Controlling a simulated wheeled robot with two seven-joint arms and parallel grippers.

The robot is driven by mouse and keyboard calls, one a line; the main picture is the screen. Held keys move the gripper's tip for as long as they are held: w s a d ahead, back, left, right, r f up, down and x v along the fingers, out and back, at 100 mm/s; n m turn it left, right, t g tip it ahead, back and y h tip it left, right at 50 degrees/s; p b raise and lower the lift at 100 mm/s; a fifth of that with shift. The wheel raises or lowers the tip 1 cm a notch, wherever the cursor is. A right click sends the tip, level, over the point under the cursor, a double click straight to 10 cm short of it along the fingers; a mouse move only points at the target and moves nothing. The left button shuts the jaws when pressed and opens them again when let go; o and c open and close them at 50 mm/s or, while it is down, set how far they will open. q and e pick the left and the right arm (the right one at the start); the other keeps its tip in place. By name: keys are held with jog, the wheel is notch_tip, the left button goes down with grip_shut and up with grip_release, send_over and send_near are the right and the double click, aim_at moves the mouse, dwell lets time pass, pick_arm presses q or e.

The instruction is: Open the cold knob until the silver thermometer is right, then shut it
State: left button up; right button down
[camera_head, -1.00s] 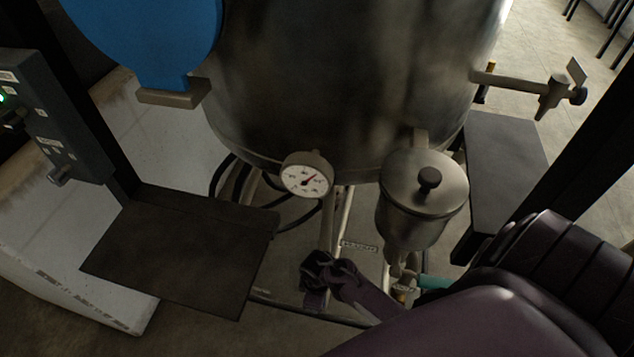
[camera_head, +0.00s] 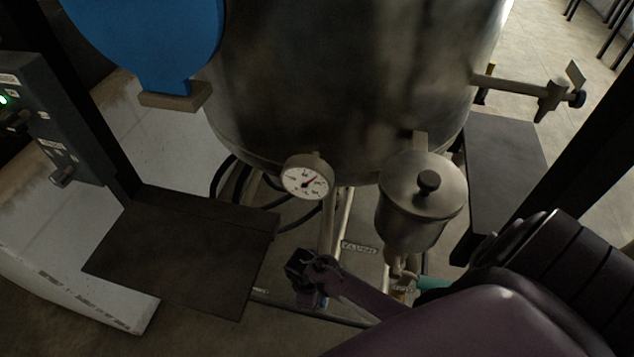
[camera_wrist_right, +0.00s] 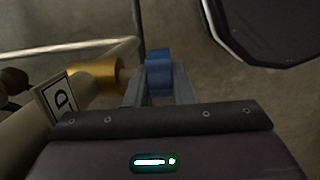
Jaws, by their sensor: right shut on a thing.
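The silver-rimmed dial thermometer (camera_head: 307,177) hangs at the lower front of the steel vessel. Its red needle points up and to the right; the scale figures are too small to read. My right gripper (camera_head: 318,292) is low down below the dial, beside the vessel's pipework. In the right wrist view its two fingers (camera_wrist_right: 159,94) are shut on a blue knob (camera_wrist_right: 159,70), taken as the cold knob. In the head view the knob is mostly hidden by the gripper. My left gripper is not in view.
A lidded steel pot (camera_head: 423,190) stands right of the dial, close above my right forearm. A dark flat plate (camera_head: 180,250) lies to the left. A brass fitting (camera_wrist_right: 97,75) and a lettered tag (camera_wrist_right: 58,100) sit left of the knob.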

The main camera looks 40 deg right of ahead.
jog(key=shift+w+a+g+h, duration=0.15)
jog(key=shift+w+g+h, duration=0.1)
jog(key=shift+g+h, duration=0.55)
jog(key=shift+w+a+f+g+h+b, duration=0.1)
jog(key=shift+f+g+h+b, duration=0.05)
jog(key=shift+g+h+b, duration=0.8)
jog(key=c, duration=1.2)
grip_release()
jog(key=shift+c, duration=0.2)
